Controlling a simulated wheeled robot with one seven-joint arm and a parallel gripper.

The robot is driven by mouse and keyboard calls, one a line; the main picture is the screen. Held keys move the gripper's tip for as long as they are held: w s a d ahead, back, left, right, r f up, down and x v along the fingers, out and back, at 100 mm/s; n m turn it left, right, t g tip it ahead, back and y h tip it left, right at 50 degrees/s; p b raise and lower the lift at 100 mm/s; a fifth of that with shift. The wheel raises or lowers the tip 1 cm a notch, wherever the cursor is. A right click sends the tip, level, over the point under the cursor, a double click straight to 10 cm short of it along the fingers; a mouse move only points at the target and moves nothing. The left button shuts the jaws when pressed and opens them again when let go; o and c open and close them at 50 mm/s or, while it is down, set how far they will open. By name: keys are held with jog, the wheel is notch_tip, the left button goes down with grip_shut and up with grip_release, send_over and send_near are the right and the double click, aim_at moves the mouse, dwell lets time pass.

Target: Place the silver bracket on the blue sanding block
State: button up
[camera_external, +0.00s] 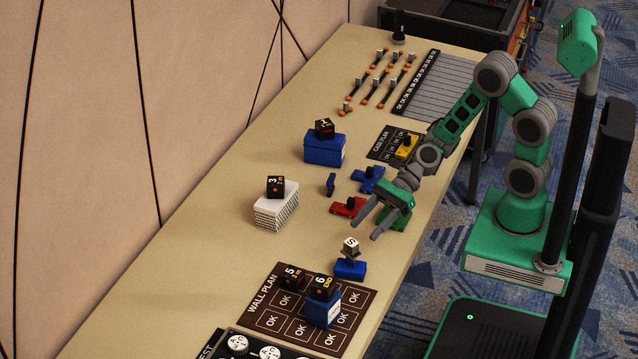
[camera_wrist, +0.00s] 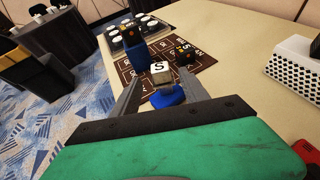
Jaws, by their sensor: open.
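A small silver piece with a pale cube marked S on top, which looks like the silver bracket (camera_external: 350,253), stands upright above a blue block (camera_external: 350,269), apparently the blue sanding block. It appears to rest on the block, though the exact contact is too small to tell. In the wrist view the silver bracket (camera_wrist: 160,75) and the rounded blue block (camera_wrist: 168,97) show ahead between my fingers. My gripper (camera_external: 363,232) is open and empty, up and to the right of the bracket in the external view, its fingers pointing toward it with a gap.
Near the blue block lies the dark wall plan board (camera_external: 272,322) with blue and black blocks on it. A red piece (camera_external: 347,208), other blue pieces (camera_external: 369,180) and a white perforated block (camera_external: 276,210) stand behind. Bare table lies left of the bracket.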

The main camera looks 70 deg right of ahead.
jog(key=s+d+r+n+h, duration=0.2)
jog(key=s+d+n+h, duration=0.1)
jog(key=d+n, duration=0.4)
jog(key=s+d+r+n+g+h, duration=0.1)
jog(key=s+d+r+n+h, duration=0.2)
jog(key=d+n+h, duration=0.2)
jog(key=s+d+r+n+g+h, duration=0.1)
jog(key=s+d+r+n+h, duration=0.2)
jog(key=d+n, duration=0.7)
jog(key=shift+n+h, duration=0.4)
jog(key=shift+h, duration=0.4)
